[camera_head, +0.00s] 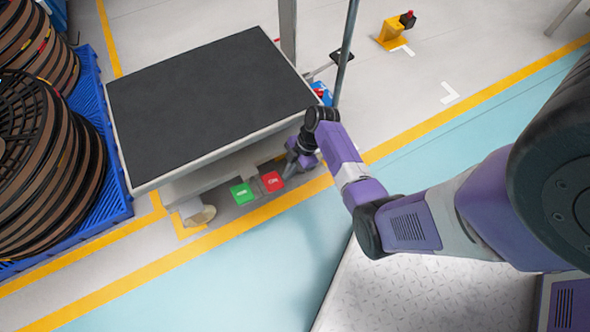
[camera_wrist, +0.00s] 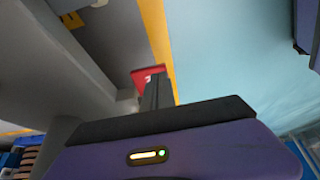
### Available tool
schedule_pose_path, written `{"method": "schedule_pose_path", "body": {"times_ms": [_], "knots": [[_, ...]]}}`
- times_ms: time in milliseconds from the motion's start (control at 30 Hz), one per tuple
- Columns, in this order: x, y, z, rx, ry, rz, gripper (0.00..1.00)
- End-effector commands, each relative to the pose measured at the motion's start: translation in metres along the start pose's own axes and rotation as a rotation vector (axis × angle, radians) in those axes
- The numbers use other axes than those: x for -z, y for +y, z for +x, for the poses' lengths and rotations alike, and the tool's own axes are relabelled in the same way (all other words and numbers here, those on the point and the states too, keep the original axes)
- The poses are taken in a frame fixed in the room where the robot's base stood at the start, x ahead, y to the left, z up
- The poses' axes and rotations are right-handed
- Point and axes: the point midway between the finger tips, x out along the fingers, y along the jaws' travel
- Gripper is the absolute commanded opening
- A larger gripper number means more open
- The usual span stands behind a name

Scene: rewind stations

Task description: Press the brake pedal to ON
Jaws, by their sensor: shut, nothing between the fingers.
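The brake pedals sit low under the front edge of the black-topped table. A red pedal (camera_head: 272,181) with white lettering is on the right. A green pedal (camera_head: 242,193) is beside it on the left. My gripper (camera_head: 290,172) is down at the right side of the red pedal, very close to it; I cannot tell whether it touches. In the wrist view the shut fingers (camera_wrist: 153,90) point at the red pedal (camera_wrist: 148,73) and hide part of it. The green pedal is not visible in the wrist view.
The table (camera_head: 210,95) stands over the pedals, its edge close to my arm. Reels on a blue pallet (camera_head: 118,205) stand at the left. A grey post (camera_head: 347,50) rises behind. A yellow floor stand (camera_head: 391,36) is at the back. The blue floor in front is clear.

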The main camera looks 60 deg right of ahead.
Motion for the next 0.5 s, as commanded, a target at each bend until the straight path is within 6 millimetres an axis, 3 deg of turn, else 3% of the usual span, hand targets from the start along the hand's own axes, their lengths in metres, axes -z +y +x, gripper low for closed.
{"method": "schedule_pose_path", "body": {"times_ms": [67, 500], "knots": [[0.013, 0.002, -0.009, 0.001, 0.000, -0.003, 0.00], [-0.007, 0.003, -0.082, -0.002, 0.000, 0.001, 0.00]]}}
